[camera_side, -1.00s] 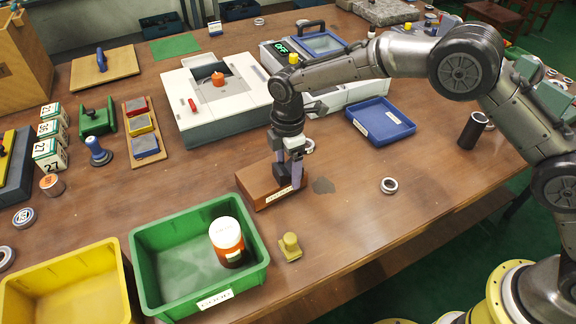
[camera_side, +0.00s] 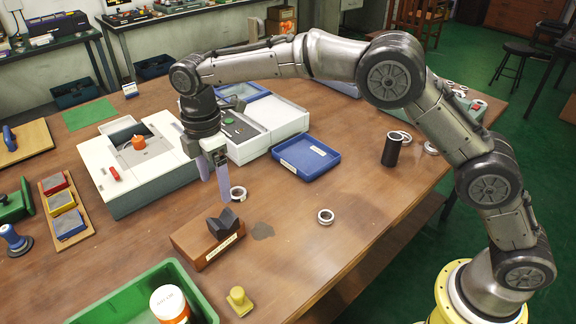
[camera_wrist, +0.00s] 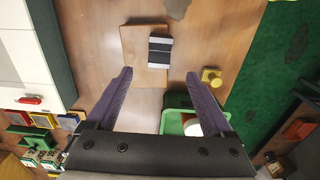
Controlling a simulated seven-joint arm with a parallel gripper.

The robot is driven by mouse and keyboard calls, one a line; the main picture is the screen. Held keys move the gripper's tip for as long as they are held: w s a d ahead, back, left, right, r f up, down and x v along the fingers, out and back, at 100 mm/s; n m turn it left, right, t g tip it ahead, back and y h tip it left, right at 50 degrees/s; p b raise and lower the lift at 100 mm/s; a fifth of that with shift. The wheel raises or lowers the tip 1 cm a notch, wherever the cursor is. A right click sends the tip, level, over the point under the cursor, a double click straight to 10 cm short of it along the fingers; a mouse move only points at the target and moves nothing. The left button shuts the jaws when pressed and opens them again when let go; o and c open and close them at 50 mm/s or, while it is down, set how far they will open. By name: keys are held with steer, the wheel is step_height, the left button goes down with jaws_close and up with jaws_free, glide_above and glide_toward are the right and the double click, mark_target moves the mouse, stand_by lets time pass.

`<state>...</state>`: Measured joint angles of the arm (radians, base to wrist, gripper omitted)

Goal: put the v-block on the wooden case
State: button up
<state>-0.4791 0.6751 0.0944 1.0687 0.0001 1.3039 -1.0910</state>
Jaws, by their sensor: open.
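The dark v-block (camera_side: 222,223) rests on top of the brown wooden case (camera_side: 193,247), near its right end in the side view. My gripper (camera_side: 214,190) is above and apart from the v-block, with its fingers spread and nothing between them. In the wrist view the v-block (camera_wrist: 160,51) lies on the wooden case (camera_wrist: 133,45), beyond the open fingertips of my gripper (camera_wrist: 159,74). The case's label faces the front in the side view.
A green bin (camera_side: 112,306) with a white-lidded jar (camera_side: 169,303) stands in front of the case. A yellow part (camera_side: 239,301) lies near the table's front edge. Bearing rings (camera_side: 325,216) and a blue tray (camera_side: 306,141) are to the right.

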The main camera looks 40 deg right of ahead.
steer(key=s+d+r+m+t, duration=0.3)
steer(key=s+d+r+m, duration=0.6)
steer(key=s+d+r, duration=0.6)
steer(key=s+d+f+m+t, duration=0.1)
steer(key=s+d+f+m, duration=0.2)
steer(key=s, duration=0.5)
steer(key=s+d+f+m+t, duration=0.1)
steer(key=s+d+f+m, duration=0.2)
steer(key=s+d+m, duration=0.3)
steer(key=s+d, duration=0.1)
steer(key=s, duration=0.2)
steer(key=shift+s+d+f+t, duration=0.25)
steer(key=shift+s+f+t, duration=0.05)
